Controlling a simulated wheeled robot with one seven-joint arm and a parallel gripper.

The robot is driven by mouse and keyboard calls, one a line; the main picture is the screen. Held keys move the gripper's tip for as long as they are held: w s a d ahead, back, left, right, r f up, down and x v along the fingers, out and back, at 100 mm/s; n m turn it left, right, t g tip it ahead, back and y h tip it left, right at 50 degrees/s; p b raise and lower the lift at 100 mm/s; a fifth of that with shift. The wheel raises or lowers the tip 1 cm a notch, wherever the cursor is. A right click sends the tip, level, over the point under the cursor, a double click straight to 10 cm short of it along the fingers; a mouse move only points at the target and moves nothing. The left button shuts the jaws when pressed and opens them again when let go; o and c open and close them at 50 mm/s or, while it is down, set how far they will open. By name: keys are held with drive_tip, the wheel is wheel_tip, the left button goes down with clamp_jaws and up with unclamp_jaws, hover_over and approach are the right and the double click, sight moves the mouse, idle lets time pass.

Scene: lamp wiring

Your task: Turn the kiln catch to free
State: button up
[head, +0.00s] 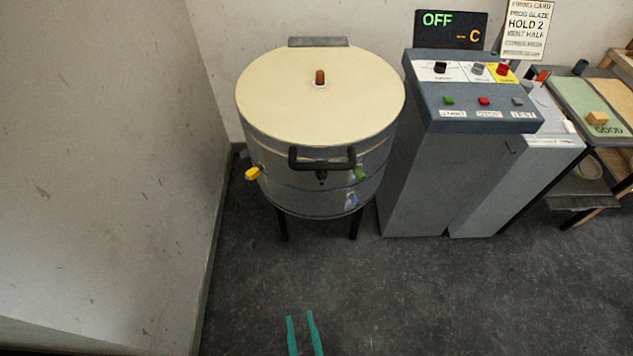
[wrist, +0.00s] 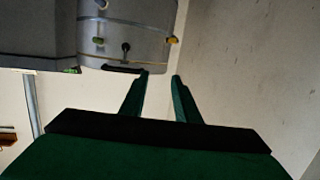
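The kiln (head: 321,200) is a round metal drum on legs with a closed cream lid (head: 290,95). A black handle (head: 322,160) crosses its front rim. A small dark catch (head: 321,177) sits just below the handle, between a yellow tab (head: 252,173) on the left and a green tab (head: 360,174) on the right. In the wrist view the kiln appears upside down, with the dark catch (wrist: 126,47) above the handle (wrist: 123,68). My gripper (head: 300,318) has two teal fingers apart, empty, low in front of the kiln. It also shows in the wrist view (wrist: 160,77).
A grey control cabinet (head: 415,180) stands close to the kiln's right, with buttons, knobs and a display (head: 450,30) reading OFF. A wall (head: 110,150) is close on the left. A bench (head: 590,100) is at the right. The floor (head: 330,270) before the kiln is clear.

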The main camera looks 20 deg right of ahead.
drive_tip(key=w+d+f+m+h, duration=0.1)
drive_tip(key=w+d+f, duration=0.15)
drive_tip(key=w, duration=0.45)
drive_tip(key=w+d+f+h, duration=0.15)
drive_tip(key=w+d, duration=0.25)
drive_tip(key=w, duration=0.4)
drive_tip(key=m+t+h, duration=0.1)
drive_tip(key=m+t, duration=0.1)
approach(322, 180)
drive_tip(key=x, duration=0.9)
drive_tip(key=shift+w+d, duration=0.1)
drive_tip(key=c, duration=0.7)
